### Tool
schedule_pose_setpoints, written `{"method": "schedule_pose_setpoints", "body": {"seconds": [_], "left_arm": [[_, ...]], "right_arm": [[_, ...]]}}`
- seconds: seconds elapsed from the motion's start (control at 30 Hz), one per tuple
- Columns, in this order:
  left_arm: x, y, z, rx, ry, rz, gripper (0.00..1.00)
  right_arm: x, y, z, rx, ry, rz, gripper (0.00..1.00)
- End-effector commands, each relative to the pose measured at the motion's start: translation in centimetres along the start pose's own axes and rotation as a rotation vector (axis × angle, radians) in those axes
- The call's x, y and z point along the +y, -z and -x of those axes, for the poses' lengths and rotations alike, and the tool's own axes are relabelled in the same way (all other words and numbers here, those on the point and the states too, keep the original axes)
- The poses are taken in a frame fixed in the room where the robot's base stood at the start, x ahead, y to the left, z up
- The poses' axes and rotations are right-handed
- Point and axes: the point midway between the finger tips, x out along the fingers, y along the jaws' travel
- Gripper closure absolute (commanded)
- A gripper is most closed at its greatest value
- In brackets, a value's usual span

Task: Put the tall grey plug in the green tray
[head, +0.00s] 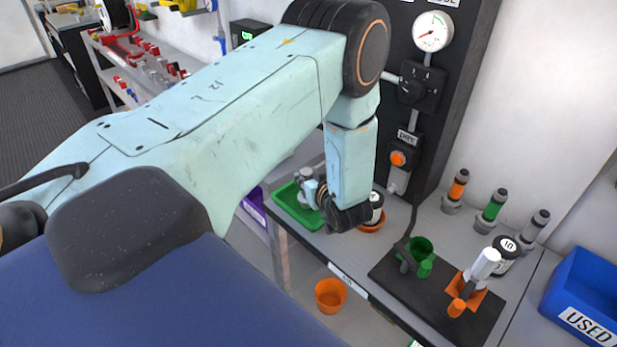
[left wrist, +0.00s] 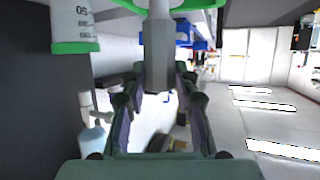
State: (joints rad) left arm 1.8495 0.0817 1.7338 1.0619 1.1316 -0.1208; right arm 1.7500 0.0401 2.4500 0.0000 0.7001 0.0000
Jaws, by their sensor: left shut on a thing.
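My left gripper (head: 312,190) reaches down at the green tray (head: 284,205), near its right side. It is shut on a grey plug (head: 306,174), which is partly hidden by the fingers in the head view. In the left wrist view, the grey plug (left wrist: 157,65) sits between the two fingers (left wrist: 158,88), and green shows at the top edge. I cannot tell whether the plug touches the tray floor. My right gripper is not in view.
A pale jar on an orange dish (head: 372,226) stands close right of the left gripper. Several upright nozzles (head: 493,208) stand behind. A blue USED bin (head: 585,295) is at right.

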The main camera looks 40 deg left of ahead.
Motion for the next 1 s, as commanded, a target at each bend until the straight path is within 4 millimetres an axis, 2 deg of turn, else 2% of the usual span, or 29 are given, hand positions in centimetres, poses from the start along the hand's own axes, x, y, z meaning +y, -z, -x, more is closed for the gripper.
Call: {"method": "schedule_pose_setpoints", "body": {"seconds": [0.03,0.07,0.3,0.67,0.77,1.0], "left_arm": [[0.0,-0.2,-0.1,0.001,0.000,0.000,1.00],[0.0,-0.2,-0.1,0.000,0.000,0.000,0.68],[0.0,-0.1,0.0,0.000,0.000,-0.001,0.48],[0.0,0.2,0.1,0.000,0.000,0.000,0.48],[0.2,0.1,1.4,-0.001,-0.004,-0.003,0.48],[0.2,0.1,5.8,0.002,-0.006,-0.004,0.48]], "right_arm": [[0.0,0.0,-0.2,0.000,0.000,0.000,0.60],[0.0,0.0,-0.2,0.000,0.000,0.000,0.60],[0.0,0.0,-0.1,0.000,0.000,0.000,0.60],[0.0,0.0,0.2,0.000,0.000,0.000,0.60],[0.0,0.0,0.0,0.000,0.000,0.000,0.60],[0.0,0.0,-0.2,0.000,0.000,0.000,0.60]]}}
